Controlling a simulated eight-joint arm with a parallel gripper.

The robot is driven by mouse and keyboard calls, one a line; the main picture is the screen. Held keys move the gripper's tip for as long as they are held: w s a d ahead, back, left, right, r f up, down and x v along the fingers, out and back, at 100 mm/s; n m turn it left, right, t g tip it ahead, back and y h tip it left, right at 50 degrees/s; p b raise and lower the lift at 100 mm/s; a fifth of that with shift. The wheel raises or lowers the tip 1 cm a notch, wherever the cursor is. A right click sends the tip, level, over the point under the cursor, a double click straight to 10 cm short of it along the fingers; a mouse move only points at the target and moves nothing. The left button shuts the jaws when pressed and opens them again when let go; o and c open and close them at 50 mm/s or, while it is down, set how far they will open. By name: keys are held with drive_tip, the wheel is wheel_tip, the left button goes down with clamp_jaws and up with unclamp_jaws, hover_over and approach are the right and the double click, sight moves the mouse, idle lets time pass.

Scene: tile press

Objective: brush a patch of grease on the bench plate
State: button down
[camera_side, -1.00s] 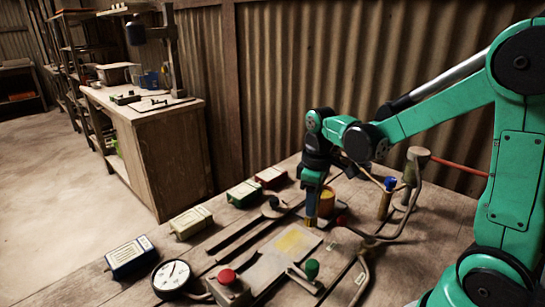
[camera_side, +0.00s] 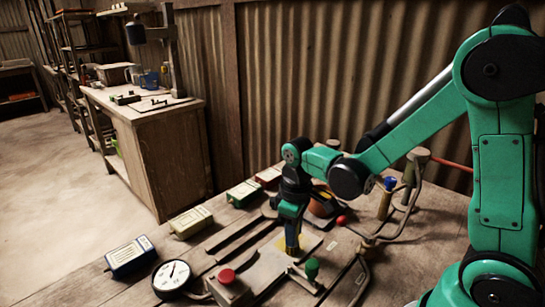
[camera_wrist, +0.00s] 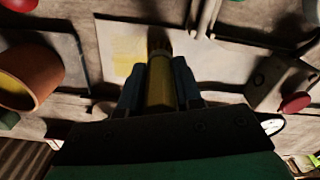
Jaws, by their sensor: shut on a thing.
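The pale bench plate (camera_side: 262,272) lies flat on the wooden bench; it also shows in the wrist view (camera_wrist: 222,66). The yellow grease patch (camera_wrist: 128,50) is on the plate, partly covered by the brush and my gripper in the side view. My gripper (camera_side: 291,235) points down over the plate, shut on the brush (camera_wrist: 160,85), which has a yellowish handle and dark bristles. The brush tip is at the edge of the patch in the wrist view; whether it touches the plate is hard to tell.
An orange pot (camera_side: 321,204) stands behind my gripper. A red-button box (camera_side: 229,289), a dial gauge (camera_side: 172,276) and a green-knobbed lever (camera_side: 312,268) sit near the plate. Several tins (camera_side: 191,222) line the left edge; bent pipes (camera_side: 405,200) stand at right.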

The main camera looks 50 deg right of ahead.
drive_tip(key=shift+a+r, duration=0.1)
drive_tip(key=shift+a, duration=0.75)
drive_tip(key=shift+d, duration=1.05)
drive_tip(key=d, duration=0.3)
drive_tip(key=shift+d, duration=1.2)
wheel_tip(320, 180, up, 8)
